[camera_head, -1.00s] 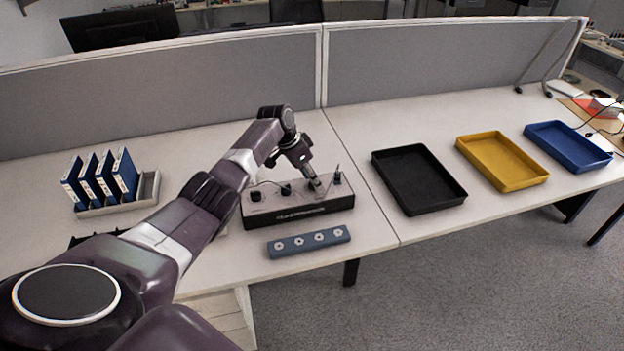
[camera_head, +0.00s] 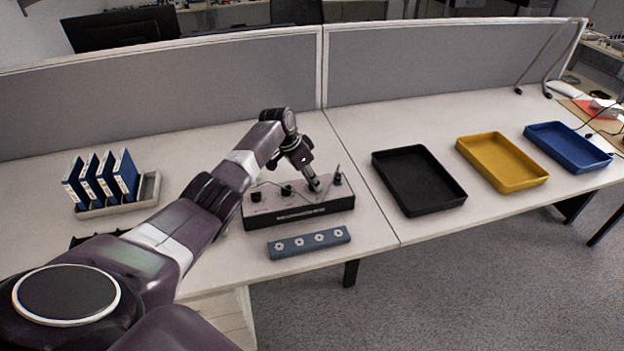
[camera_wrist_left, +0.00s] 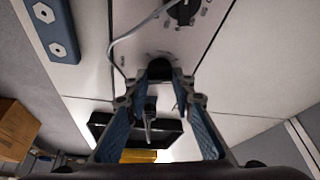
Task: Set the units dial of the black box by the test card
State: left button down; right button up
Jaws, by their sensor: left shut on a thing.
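The black box (camera_head: 300,213) stands on the desk, with a pale top panel and a dark front. Dark dials stand on its top: one at the left (camera_head: 255,197), one near the middle (camera_head: 286,190) and one at the right (camera_head: 337,179). My left gripper (camera_head: 315,187) reaches down onto the top, just left of the right-hand dial. In the left wrist view its fingertips (camera_wrist_left: 160,72) are closed around a dark dial (camera_wrist_left: 159,67), mostly hidden by them. Its pointer cannot be read. Another dial (camera_wrist_left: 184,12) shows beyond. I cannot make out the test card. My right gripper is not in view.
A blue-grey block (camera_head: 308,243) with several white-ringed holes lies in front of the box. A black tray (camera_head: 418,207), a yellow tray (camera_head: 502,183) and a blue tray (camera_head: 568,165) stand to the right. Blue binders (camera_head: 124,173) stand at the left. A thin cable (camera_wrist_left: 128,38) crosses the box.

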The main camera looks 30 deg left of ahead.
pick_arm(q)
jog(key=shift+r+n+p, duration=0.2)
jog(key=shift+n+p, duration=0.2)
jog(key=shift+p, duration=0.25)
jog(key=n+p, duration=0.2)
jog(key=n+y+p, duration=0.1)
jog(key=n+p, duration=0.1)
jog(key=p, duration=0.1)
jog(key=shift+s+d+y, duration=0.1)
jog(key=shift+d+y, duration=0.1)
jog(key=shift+y, duration=0.1)
jog(key=shift+n+p, duration=0.4)
jog(key=n+y+p, duration=0.1)
jog(key=n, duration=0.1)
jog(key=shift+d+f+n, duration=0.1)
jog(key=shift+n, duration=0.2)
jog(key=shift+n+y+p, duration=0.3)
jog(key=shift+n+y, duration=0.2)
jog(key=shift+n, duration=0.2)
jog(key=shift+f+n+y, duration=0.1)
jog(key=shift+n+y, duration=0.2)
jog(key=shift+n, duration=0.9)
jog(key=c, duration=1.7)
grip_release()
jog(key=shift+o, duration=0.2)
